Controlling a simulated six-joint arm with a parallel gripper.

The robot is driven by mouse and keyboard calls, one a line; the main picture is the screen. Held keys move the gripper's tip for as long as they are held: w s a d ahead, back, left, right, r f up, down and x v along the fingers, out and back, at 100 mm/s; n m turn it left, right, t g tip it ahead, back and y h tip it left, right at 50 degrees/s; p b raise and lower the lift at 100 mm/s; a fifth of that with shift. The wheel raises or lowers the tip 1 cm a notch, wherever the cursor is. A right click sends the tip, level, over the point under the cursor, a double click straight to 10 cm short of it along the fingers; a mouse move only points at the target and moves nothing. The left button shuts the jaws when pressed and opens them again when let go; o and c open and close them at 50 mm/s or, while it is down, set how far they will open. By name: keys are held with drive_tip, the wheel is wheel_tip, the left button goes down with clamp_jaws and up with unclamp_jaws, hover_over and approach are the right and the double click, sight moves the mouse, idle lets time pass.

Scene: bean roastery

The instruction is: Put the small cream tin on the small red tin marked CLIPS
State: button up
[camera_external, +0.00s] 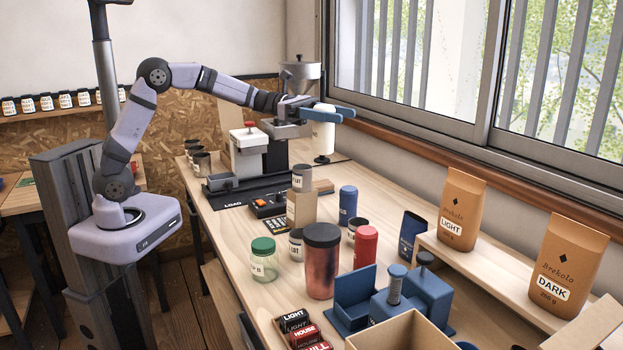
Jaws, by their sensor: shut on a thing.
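My gripper (335,111), with blue fingers, is above the far end of the bench, beside the window. It is shut on a cream tin (323,136), which hangs upright below the fingers. The fingers hide part of its top. A dark round piece shows just below the tin; I cannot tell whether they touch.
A blue tin (347,206), a small dark-lidded tin (357,229) and a copper canister (321,262) crowd the red tin. A blue fixture (415,295) stands in front. A labelled tin (302,178) sits on a wooden block (301,208). A grinder-like machine (249,150) stands left of my gripper.

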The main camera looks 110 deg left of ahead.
drive_tip(key=w+d+m+h, duration=0.1)
drive_tip(key=w+d+h, duration=0.1)
drive_tip(key=w+d, duration=1.05)
wheel_tip(320, 180, down, 15)
drive_tip(key=w+a+p, duration=0.1)
drive_tip(key=p, duration=0.1)
drive_tip(key=shift+w+a+f+p, duration=0.2)
drive_tip(key=shift+w+a+p, duration=0.15)
drive_tip(key=shift+w+a, duration=0.05)
drive_tip(key=shift+f, duration=0.25)
drive_tip(key=o, duration=1.2)
drive_tip(key=shift+o, duration=0.2)
drive_tip(key=shift+r, duration=0.2)
drive_tip(key=b+v, duration=0.4)
drive_tip(key=v, duration=0.8)
